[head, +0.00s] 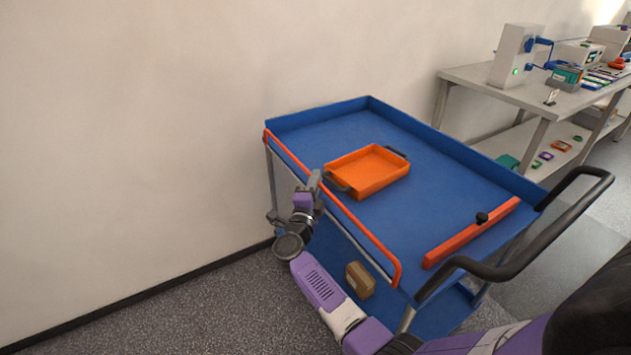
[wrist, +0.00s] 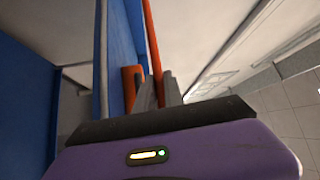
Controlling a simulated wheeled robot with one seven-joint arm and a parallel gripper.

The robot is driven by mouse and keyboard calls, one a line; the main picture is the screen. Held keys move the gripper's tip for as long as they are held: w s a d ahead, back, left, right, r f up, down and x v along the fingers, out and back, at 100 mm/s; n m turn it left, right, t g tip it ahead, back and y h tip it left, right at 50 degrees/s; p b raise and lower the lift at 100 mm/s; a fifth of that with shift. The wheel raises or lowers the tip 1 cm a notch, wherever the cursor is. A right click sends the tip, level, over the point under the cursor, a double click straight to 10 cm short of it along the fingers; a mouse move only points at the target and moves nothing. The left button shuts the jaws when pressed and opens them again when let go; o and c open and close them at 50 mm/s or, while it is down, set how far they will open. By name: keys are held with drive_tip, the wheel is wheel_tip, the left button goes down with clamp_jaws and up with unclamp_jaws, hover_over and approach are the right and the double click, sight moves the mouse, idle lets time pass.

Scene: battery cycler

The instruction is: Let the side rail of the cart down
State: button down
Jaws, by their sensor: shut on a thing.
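The cart (head: 440,160) has a blue top with raised blue walls at the back and right. Its side rail (head: 362,232) is a thin orange bar along the left long edge, its near end bent downward. My gripper (head: 316,180) is at that edge, around the middle of the rail's length, beside the tray. In the wrist view the orange rail (wrist: 152,40) runs down between the two grey fingers of my gripper (wrist: 159,88), which are shut on it. The exact contact is small and partly hidden.
An orange tray (head: 375,176) with dark handles lies on the cart top by my gripper. An orange bar (head: 468,235) with a black knob lies near the black push handle (head: 520,255). A brown box (head: 360,280) is on the lower shelf. A bench (head: 480,80) stands behind.

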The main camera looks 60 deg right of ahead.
drive_tip(key=shift+a+f, duration=0.1)
drive_tip(key=shift+f, duration=0.1)
idle(0.5)
drive_tip(key=a+n+t+h+b, duration=0.1)
drive_tip(key=n+b, duration=0.1)
drive_tip(key=b, duration=0.1)
drive_tip(key=w+a+f+n+t+h+b, duration=0.1)
drive_tip(key=n+b, duration=0.1)
drive_tip(key=b, duration=0.2)
drive_tip(key=w+a+f+n+t+b, duration=0.1)
drive_tip(key=n+b, duration=0.1)
drive_tip(key=b, duration=0.1)
drive_tip(key=shift+t+h+b, duration=0.3)
drive_tip(key=shift+h, duration=0.1)
drive_tip(key=a+f+n+t+b, duration=0.1)
drive_tip(key=n+t+b, duration=0.2)
drive_tip(key=b, duration=0.1)
drive_tip(key=w+f+n+t+y+b, duration=0.1)
drive_tip(key=n+t+b, duration=0.1)
drive_tip(key=n+b, duration=0.2)
drive_tip(key=a+n+t+b, duration=0.1)
drive_tip(key=n+t+b, duration=0.2)
drive_tip(key=b, duration=0.1)
drive_tip(key=shift+w+a+f+t+y+b, duration=0.3)
drive_tip(key=shift+f+b, duration=0.05)
drive_tip(key=shift+f, duration=0.05)
drive_tip(key=shift+a+f+b, duration=0.1)
drive_tip(key=shift+f+b, duration=0.15)
drive_tip(key=shift+b, duration=0.15)
